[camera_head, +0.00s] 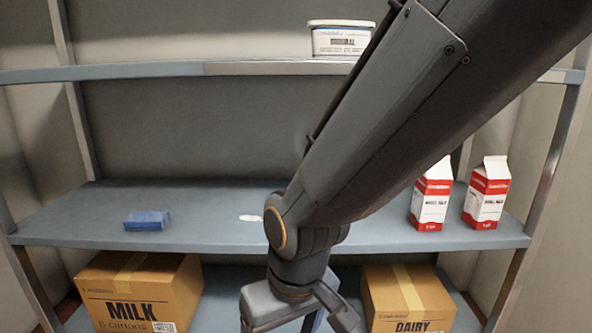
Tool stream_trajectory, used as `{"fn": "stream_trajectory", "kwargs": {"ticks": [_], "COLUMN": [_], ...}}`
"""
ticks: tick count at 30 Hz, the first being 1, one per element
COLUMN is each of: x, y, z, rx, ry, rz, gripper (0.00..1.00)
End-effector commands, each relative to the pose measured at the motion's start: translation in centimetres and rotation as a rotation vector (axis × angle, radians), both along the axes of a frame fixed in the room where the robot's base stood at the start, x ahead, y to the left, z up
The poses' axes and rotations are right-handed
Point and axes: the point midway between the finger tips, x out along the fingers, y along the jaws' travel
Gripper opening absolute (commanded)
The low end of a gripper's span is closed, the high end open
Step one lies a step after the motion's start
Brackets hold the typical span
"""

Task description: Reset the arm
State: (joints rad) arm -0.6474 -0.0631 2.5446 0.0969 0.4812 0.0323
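My arm reaches from the upper right across the middle of the view and bends down at a joint in front of the middle shelf. My gripper (302,308) is at the bottom centre, below the front edge of the middle shelf. Its lower part runs toward the bottom of the picture, and its fingertips cannot be made out clearly. I cannot tell whether it is open or shut, or whether it holds anything.
The middle shelf (90,215) bears a blue block (147,220), a small white patch (250,218) and two red-white cartons (431,200) (487,195). A white tub (340,40) stands on the upper shelf (150,72). Below are a milk box (140,290) and a dairy box (407,300).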

Motion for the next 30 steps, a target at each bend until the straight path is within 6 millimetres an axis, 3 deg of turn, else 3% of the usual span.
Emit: {"fn": "stream_trajectory", "kwargs": {"ticks": [6,20,30], "x": [-4.8,-3.5,-2.9], "y": [-1.0,-4.1,-9.1], "z": [-0.3,5.1,12.2], "rx": [-0.069,-0.074,-0.086], "ry": [0.12,0.116,0.125], "rz": [0.062,-0.053,-0.205], "gripper": [0.75,0.75,0.75]}}
